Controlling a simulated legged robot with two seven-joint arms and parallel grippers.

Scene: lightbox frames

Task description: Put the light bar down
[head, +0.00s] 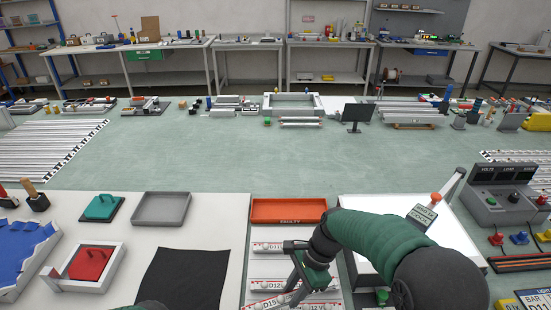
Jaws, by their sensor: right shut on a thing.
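My right arm comes in from the right, and its gripper (297,292) points down over the white bar area at the bottom centre. It is shut on a light bar marked D15 (272,303), whose middle the fingers partly hide. I cannot tell whether this bar touches the surface under it. Behind it lie a bar marked D12 (266,286) and one marked D11 (266,246), both partly covered by the gripper. An orange tray marked FAULTY (289,219) sits just behind the bars. My left gripper is not in view.
A white lit box (357,205) stands right of the bars, partly behind my arm. A black cloth (185,277), grey tray (161,208) and red block in a white frame (90,264) lie left. A meter console (505,190) stands right.

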